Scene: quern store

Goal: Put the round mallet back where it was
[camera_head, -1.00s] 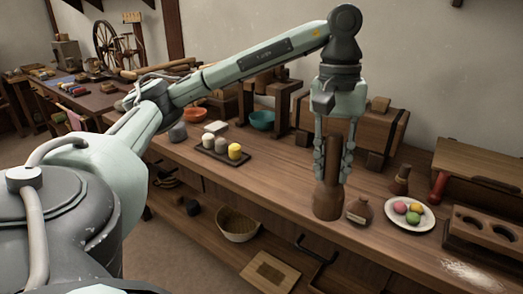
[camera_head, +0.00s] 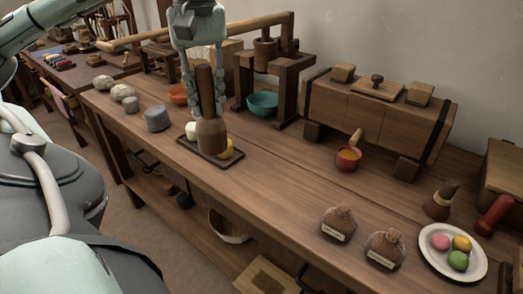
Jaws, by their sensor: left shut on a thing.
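The round mallet (camera_head: 211,136) is wooden, with a thick round head at the bottom and a handle pointing up. My left gripper (camera_head: 205,108) is shut on its handle, one finger on each side, and holds it upright. The mallet head overlaps the dark tray (camera_head: 226,161) with white and yellow pieces, and hides part of it. I cannot tell whether the head touches the tray or hangs above or in front of it. My right gripper is not in view.
Grey stones (camera_head: 157,119) stand left of the tray. A teal bowl (camera_head: 262,105) sits under a wooden stand (camera_head: 295,82). Bench space between tray and pouches is clear.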

